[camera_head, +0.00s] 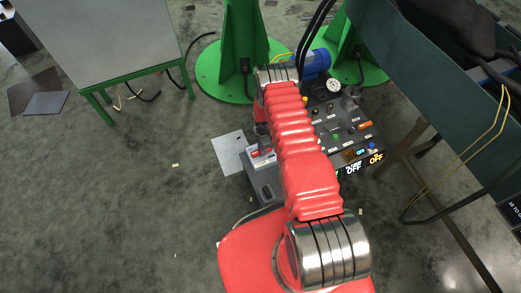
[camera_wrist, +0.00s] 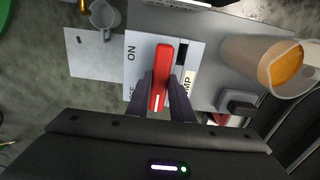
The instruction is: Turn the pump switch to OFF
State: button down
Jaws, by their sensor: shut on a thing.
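The pump switch is a red lever handle (camera_wrist: 162,75) on a white label plate (camera_wrist: 137,70) in the wrist view. The handle lies nearly upright in the picture, with a white mark near its lower end. "ON" is printed left of its upper part; lettering lower left is partly hidden. More lettering at its right is partly covered. My gripper (camera_wrist: 164,98) is shut on the handle's lower half, with a dark finger on each side. In the head view the red and white switch area (camera_head: 262,154) shows small on a grey box, left of my red arm.
In the wrist view, an orange-filled clear container (camera_wrist: 275,65) and a dark block (camera_wrist: 237,101) stand to the right. A grey cup-like part (camera_wrist: 102,16) is upper left. In the head view, a control panel (camera_head: 340,130) with lit OFF displays (camera_head: 353,168) lies right of my arm.

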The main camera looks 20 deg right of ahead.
dwell(0.3)
jog(key=c, duration=1.6)
grip_release()
jog(key=shift+o, duration=0.2)
notch_tip(320, 180, up, 14)
jog(key=shift+f, duration=0.15)
